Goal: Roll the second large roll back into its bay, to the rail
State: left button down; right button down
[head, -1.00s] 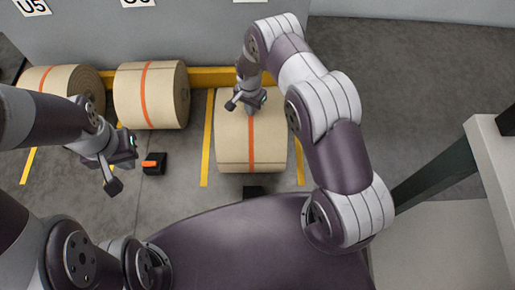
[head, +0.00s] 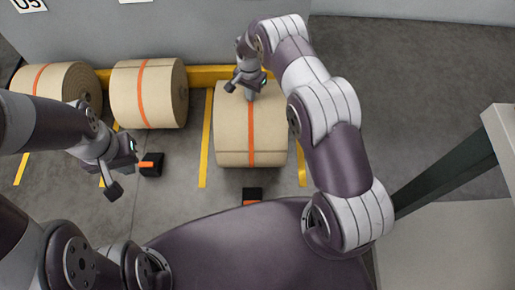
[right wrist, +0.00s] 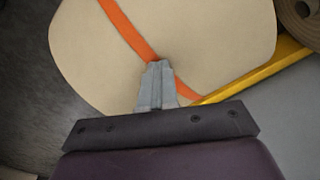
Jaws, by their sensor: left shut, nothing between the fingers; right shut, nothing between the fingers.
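A large tan roll with an orange band (head: 252,135) lies in the bay between two yellow floor lines. Its far edge is close to the yellow rail (head: 205,76); I cannot tell whether they touch. My right gripper (head: 245,90) is shut and empty, at the far upper part of the roll. In the right wrist view its closed fingers (right wrist: 157,85) lie over the roll (right wrist: 205,45) beside the orange band; contact is unclear. My left gripper (head: 113,192) is shut and empty over the floor at the left, away from the rolls.
Two more tan rolls, one in the middle (head: 148,93) and one at far left (head: 58,82), lie along the rail. A black and orange block (head: 151,164) sits on the floor; another (head: 252,194) lies in front of the banded roll.

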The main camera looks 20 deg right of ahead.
jog(key=shift+w+d+f+b, duration=0.15)
jog(key=shift+w+f+b, duration=0.15)
jog(key=shift+f, duration=0.15)
jog(key=shift+w+d+r, duration=0.1)
jog(key=shift+w+r, duration=0.05)
jog(key=shift+w, duration=0.2)
jog(key=shift+w+d+f+b, duration=0.15)
jog(key=shift+w+b, duration=0.2)
jog(key=shift+b, duration=0.2)
jog(key=shift+w+d+f+b, duration=0.1)
jog(key=shift+w+b, duration=0.2)
jog(key=shift+b, duration=0.25)
jog(key=shift+w+d+r+b, duration=0.1)
jog(key=shift+w+r+b, duration=0.05)
jog(key=shift+w+b, duration=0.3)
jog(key=shift+w+r+p, duration=0.3)
jog(key=shift+p, duration=0.45)
jog(key=shift+w+d+p, duration=0.25)
jog(key=shift+w+p, duration=0.45)
jog(key=shift+p, duration=0.2)
pick_arm(q)
jog(key=shift+f, duration=0.5)
pick_arm(e)
jog(key=shift+w+f, duration=0.15)
pick_arm(q)
jog(key=shift+r, duration=0.1)
